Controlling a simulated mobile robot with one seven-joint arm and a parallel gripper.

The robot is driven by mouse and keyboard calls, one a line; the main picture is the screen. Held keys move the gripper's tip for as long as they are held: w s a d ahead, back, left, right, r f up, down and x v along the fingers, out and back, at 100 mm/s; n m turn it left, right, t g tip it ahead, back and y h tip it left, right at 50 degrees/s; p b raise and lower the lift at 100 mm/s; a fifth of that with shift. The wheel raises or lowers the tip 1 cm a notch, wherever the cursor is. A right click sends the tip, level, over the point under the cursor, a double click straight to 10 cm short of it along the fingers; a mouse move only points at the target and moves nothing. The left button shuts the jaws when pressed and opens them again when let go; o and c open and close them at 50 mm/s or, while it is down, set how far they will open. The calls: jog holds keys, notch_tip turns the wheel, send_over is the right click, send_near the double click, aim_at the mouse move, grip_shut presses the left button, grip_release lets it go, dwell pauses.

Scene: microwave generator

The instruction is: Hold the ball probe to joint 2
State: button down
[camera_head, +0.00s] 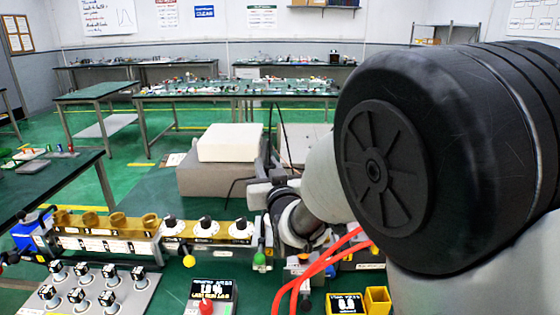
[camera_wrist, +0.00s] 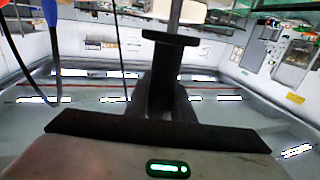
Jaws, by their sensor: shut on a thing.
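In the wrist view my gripper (camera_wrist: 165,105) is shut on a dark flanged handle (camera_wrist: 170,38) with a thin grey rod (camera_wrist: 175,14), which I take to be the ball probe. Its ball end is out of the picture. In the head view the gripper is mostly hidden by my arm, near the right part of the waveguide line (camera_head: 110,243). That line runs across the bench, with brass parts at left and white dials (camera_head: 205,229) in the middle. I cannot read which joint is joint 2, nor tell whether the probe touches anything.
Yellow (camera_head: 189,261) and green (camera_head: 259,259) balls hang at the line's front. Red cables (camera_head: 318,268) loop beside a right display (camera_head: 345,304) and a yellow holder (camera_head: 377,299). Boxes (camera_head: 230,143) stand behind.

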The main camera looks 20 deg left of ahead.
notch_tip(320, 180, down, 6)
jog(key=b, duration=0.2)
dwell(0.7)
notch_tip(320, 180, up, 9)
jog(key=p, duration=0.3)
dwell(0.4)
dwell(1.3)
